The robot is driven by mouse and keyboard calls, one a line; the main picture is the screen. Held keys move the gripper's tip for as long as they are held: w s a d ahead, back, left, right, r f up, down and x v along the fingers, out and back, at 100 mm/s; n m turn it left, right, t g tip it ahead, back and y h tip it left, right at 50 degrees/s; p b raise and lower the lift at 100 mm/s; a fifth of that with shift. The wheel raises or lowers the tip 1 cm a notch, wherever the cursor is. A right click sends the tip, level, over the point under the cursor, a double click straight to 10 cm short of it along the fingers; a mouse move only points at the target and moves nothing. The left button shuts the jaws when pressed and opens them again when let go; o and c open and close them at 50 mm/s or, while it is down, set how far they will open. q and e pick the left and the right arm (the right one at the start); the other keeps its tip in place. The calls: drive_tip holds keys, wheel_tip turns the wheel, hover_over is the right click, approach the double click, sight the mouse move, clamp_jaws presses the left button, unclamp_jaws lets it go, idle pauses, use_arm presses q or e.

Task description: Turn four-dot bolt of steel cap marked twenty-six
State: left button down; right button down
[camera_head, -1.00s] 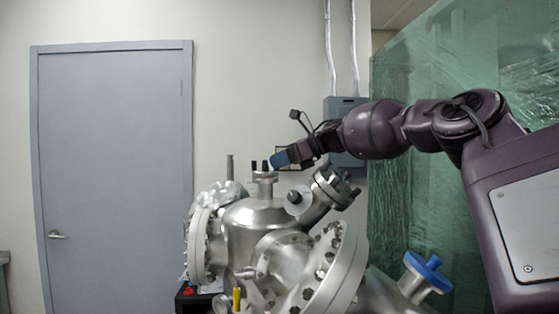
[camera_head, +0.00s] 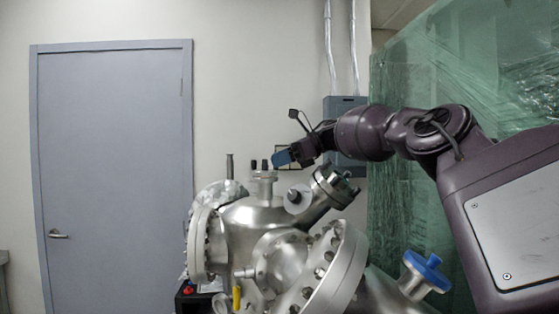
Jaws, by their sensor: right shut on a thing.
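A steel vacuum chamber (camera_head: 255,213) with several bolted flanges stands in the lower middle. A small capped port (camera_head: 263,176) rises from its top, with dark upright bolts (camera_head: 254,164) on it. The dots on the bolts and the number on the cap are too small to read. My left gripper is not in view.
An angled port with a bolted flange (camera_head: 333,188) stands just right of the capped port, below my right wrist. A blue-capped port (camera_head: 427,271) is at lower right. Green wrapped sheeting (camera_head: 470,110) stands behind my arm. Free air lies left of the chamber, before the door (camera_head: 115,170).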

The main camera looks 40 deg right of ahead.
drive_tip(key=shift+n+g+y, duration=0.4)
drive_tip(key=shift+n, duration=0.1)
drive_tip(key=c, duration=1.4)
unclamp_jaws()
drive_tip(key=v, duration=0.7)
drive_tip(key=shift+d, duration=0.2)
drive_tip(key=shift+s+r, duration=0.1)
drive_tip(key=shift+r, duration=0.05)
